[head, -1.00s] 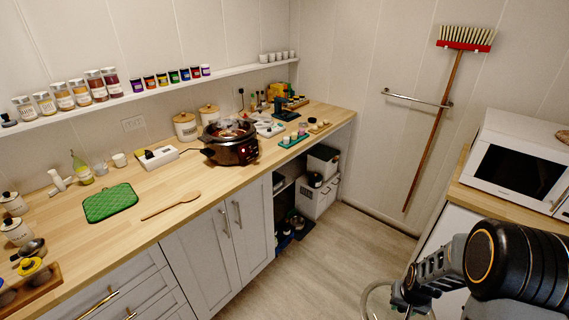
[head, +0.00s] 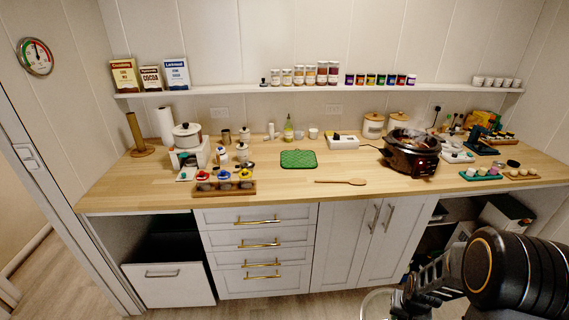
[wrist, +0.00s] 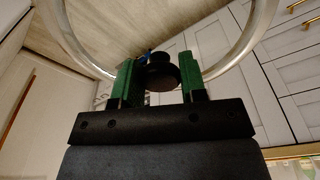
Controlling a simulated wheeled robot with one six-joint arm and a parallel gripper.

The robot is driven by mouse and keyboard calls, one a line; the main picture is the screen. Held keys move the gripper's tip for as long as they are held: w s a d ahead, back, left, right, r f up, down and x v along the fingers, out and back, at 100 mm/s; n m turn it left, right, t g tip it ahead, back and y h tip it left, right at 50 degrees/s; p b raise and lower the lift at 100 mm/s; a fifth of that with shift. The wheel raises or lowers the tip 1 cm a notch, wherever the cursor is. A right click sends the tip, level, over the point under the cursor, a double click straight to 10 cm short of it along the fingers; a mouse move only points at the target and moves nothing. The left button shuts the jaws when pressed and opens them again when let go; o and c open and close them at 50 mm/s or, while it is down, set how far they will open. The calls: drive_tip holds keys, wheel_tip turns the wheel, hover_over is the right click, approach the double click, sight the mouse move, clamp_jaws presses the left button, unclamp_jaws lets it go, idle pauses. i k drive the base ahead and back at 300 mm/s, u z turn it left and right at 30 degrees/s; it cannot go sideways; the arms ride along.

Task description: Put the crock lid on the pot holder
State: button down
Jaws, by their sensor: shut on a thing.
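The crock lid (head: 376,304) is a clear glass disc with a metal rim, partly cut off at the bottom of the head view. In the wrist view its bright rim (wrist: 258,52) arcs around my green fingers. Its dark knob (wrist: 161,72) sits between them. My gripper (wrist: 158,82) is shut on the knob, holding the lid in the air in front of the counter. The pot holder (head: 298,158) is a green quilted square lying flat and bare on the wooden counter, left of the slow cooker and away from my gripper.
The dark slow cooker (head: 411,155) stands uncovered on the counter (head: 300,188). A wooden spoon (head: 341,181) lies in front of the pot holder. A white power strip (head: 343,142) and a glass bottle (head: 288,130) stand behind. A wooden tray (head: 225,188) is at left.

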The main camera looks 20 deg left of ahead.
sight(299, 158)
drive_tip(key=u, duration=0.95)
drive_tip(key=i, duration=0.3)
